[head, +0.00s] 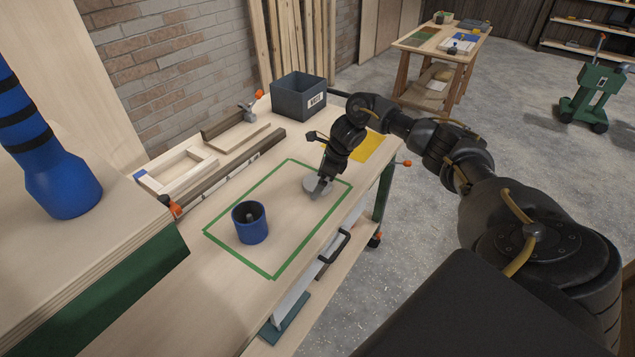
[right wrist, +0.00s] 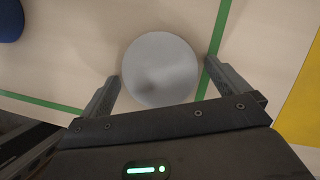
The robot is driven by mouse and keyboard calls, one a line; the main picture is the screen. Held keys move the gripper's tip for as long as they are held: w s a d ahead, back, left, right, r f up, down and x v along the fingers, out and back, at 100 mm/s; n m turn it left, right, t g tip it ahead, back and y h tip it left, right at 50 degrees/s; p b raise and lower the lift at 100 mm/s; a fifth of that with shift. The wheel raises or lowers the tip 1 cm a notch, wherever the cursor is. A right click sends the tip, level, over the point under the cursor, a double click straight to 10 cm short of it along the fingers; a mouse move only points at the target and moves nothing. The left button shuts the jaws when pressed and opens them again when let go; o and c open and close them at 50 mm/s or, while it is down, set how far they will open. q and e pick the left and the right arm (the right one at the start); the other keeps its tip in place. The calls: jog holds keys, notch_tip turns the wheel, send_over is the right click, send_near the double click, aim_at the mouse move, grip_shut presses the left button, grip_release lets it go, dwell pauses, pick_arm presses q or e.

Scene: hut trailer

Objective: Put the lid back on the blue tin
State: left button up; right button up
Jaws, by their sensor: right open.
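The blue tin (head: 252,232) stands upright and open-topped on the workbench, inside a green taped rectangle. Something small and greyish shows inside it. Its blue edge also shows in the top left corner of the right wrist view (right wrist: 9,20). A round grey lid (head: 311,184) lies flat near the tape's right side, apart from the tin. My right gripper (head: 319,188) is open over the lid. In the right wrist view the lid (right wrist: 160,68) sits between the spread fingers, with gaps on both sides. My left gripper is in neither view.
A grey bin (head: 297,97) stands at the bench's back, near a yellow patch (head: 368,146). Clamped wooden pieces (head: 180,170) lie along the wall side. The bench between lid and tin is clear.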

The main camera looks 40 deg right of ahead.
aim_at(314, 181)
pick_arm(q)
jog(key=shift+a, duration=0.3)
pick_arm(e)
jog(key=c, duration=0.9)
jog(key=shift+o, duration=0.2)
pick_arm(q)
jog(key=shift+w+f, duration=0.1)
pick_arm(e)
jog(key=shift+r, duration=0.15)
jog(key=shift+r, duration=0.25)
notch_tip(314, 181, up, 2)
jog(key=shift+w+r+b, duration=0.1)
jog(key=shift+b, duration=0.65)
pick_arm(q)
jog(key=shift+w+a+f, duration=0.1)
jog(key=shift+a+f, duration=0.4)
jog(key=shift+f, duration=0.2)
pick_arm(e)
jog(key=s+r, duration=1)
jog(key=s, duration=0.4)
jog(key=shift+s+a, duration=0.15)
